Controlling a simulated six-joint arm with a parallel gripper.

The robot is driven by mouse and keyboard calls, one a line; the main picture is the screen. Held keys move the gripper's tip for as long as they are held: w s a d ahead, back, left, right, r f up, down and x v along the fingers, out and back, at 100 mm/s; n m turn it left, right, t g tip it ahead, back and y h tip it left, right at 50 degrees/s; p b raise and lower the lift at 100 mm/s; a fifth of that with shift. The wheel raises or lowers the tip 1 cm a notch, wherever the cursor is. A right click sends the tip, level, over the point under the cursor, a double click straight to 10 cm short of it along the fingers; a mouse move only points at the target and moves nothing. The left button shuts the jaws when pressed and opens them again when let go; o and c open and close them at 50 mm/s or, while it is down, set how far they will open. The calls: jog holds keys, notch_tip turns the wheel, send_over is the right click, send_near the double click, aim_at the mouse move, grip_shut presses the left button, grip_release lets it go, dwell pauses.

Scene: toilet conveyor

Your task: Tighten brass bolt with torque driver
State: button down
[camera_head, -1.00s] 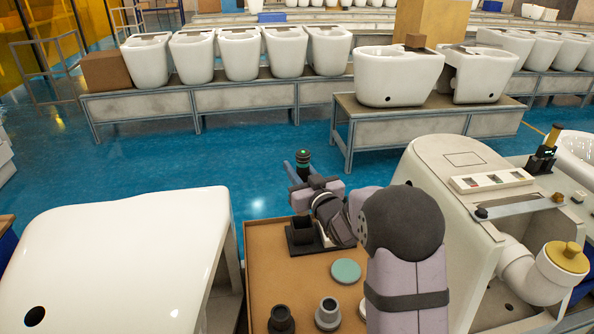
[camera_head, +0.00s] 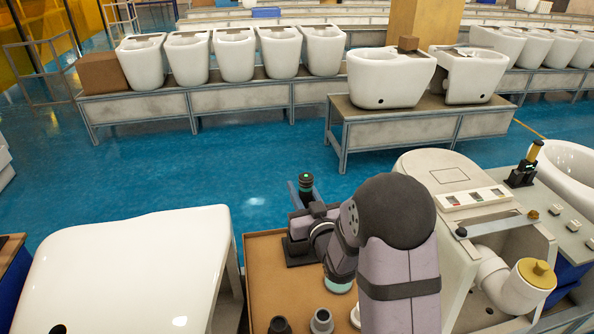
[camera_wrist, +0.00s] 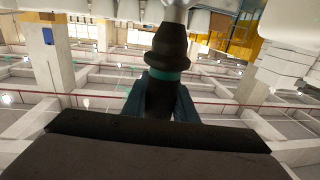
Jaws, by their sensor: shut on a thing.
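A small brass bolt (camera_head: 533,214) shows at the right end of a flat metal bar (camera_head: 490,221) on the beige housing at right. The driver is well left of this bolt and apart from it.
A dark knob (camera_head: 461,232) sits at the bar's left end. A white pipe with a brass cap (camera_head: 538,272) is below. A yellow-handled tool (camera_head: 532,160) stands behind. A large white ceramic piece (camera_head: 130,265) is at left. Grey fittings (camera_head: 321,321) stand on the brown worktop (camera_head: 262,262).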

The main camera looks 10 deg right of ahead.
jog(key=s+d+r+m+h+p, duration=0.5)
jog(key=s+d+r+p, duration=0.4)
jog(key=p, duration=0.8)
jog(key=s+d+r+m+g+h+b, duration=0.2)
jog(key=d+h, duration=0.1)
jog(key=d, duration=1.5)
jog(key=s+d+r+m+g+h+b, duration=0.1)
jog(key=s+d+r+m+h+b, duration=0.1)
jog(key=d, duration=1.6)
jog(key=s+d+r+m+g+h+b, duration=0.1)
jog(key=s+d+r+g+h+b, duration=0.1)
jog(key=d, duration=1.6)
jog(key=s+r+h, duration=0.1)
jog(key=r+h, duration=0.1)
jog(key=h, duration=0.1)
jog(key=shift+s+m+g, duration=0.2)
jog(key=shift+m+g, duration=0.1)
jog(key=shift+m, duration=0.1)
jog(key=shift+f+b, duration=0.1)
jog(key=shift+b, duration=0.25)
jog(key=shift+f+b, duration=2.75)
jog(key=shift+f, duration=0.2)
